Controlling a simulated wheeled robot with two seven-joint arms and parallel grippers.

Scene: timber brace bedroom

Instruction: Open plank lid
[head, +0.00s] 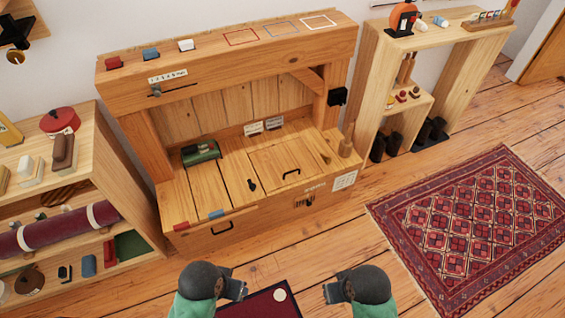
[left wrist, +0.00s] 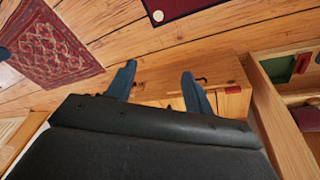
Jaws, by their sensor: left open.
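The plank lid (head: 270,163) is a square wooden panel lying flat and flush in the top of the timber bench. It has a black bar handle (head: 291,171) near its front right. A dark latch-like piece (head: 252,185) sits at the seam left of the lid. My left gripper (head: 243,286) is in front of the bench, low in the head view, apart from the lid. In the left wrist view its two fingers (left wrist: 158,88) are spread with nothing between them. My right gripper (head: 328,292) is to its right, also apart from the bench; its jaw gap is unclear.
A green device (head: 201,152) stands on the bench top's left. A black handle (head: 222,229) and a small slider (head: 308,201) are on the bench front. An open shelf (head: 130,215) stands left, another unit (head: 368,75) right. A patterned rug (head: 480,220) lies right.

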